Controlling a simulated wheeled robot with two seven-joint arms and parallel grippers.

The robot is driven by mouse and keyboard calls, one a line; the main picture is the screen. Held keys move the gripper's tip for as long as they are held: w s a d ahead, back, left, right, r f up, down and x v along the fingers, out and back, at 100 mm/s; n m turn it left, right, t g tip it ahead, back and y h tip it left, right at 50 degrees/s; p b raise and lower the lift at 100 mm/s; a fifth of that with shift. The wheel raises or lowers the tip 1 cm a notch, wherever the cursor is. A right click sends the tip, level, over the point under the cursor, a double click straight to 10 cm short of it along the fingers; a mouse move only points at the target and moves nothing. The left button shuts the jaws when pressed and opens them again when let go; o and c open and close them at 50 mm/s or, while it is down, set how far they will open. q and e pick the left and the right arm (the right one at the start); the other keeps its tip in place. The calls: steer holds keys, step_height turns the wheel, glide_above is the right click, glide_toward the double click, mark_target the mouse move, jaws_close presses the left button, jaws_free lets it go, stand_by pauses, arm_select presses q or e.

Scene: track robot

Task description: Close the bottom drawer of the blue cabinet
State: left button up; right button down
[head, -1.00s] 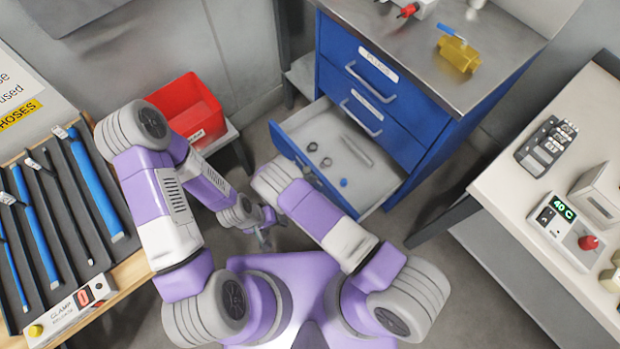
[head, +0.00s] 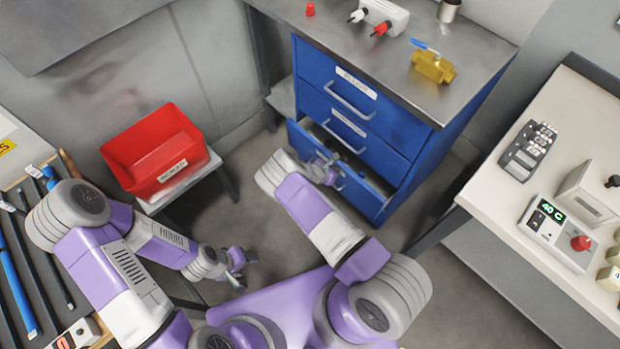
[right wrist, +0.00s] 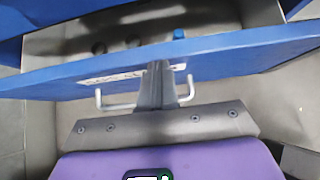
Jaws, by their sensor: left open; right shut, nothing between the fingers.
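The blue cabinet (head: 398,137) stands at the top middle of the head view. Its bottom drawer (head: 302,139) is partly open, with a narrower gap showing its inside. My right gripper (head: 330,165) is at the front of this drawer. In the right wrist view my right gripper (right wrist: 158,70) is shut with nothing between its fingers, its tips at the drawer front (right wrist: 230,58) by the label and handle (right wrist: 112,105). Whether the tips touch is hard to tell. My left gripper (head: 238,270) is open and empty, low over the floor left of the cabinet.
A red bin (head: 155,150) sits on a small stand at left. A workbench (head: 500,205) with a control box (head: 555,230) stands at right. A yellow valve (head: 433,67) lies on the cabinet top. Floor between the bin and cabinet is clear.

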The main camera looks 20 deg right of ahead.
steer(key=shift+w+d, duration=0.35)
steer(key=shift+d, duration=0.5)
steer(key=shift+w+d, duration=0.35)
steer(key=shift+d, duration=0.45)
steer(key=s+a+f+p+v, duration=0.15)
steer(key=p+v, duration=0.25)
steer(key=v, duration=0.9)
steer(key=n+t+h+b, duration=0.2)
steer(key=n+h+b, duration=0.25)
steer(key=n, duration=1.35)
glide_toward(355, 180)
steer(key=b+x, duration=0.2)
steer(key=x, duration=0.7)
steer(key=shift+d+f+b, duration=0.1)
steer(key=shift+f+b, duration=0.1)
steer(key=shift+b, duration=0.1)
steer(key=shift+w+d, duration=0.25)
steer(key=shift+d, duration=0.25)
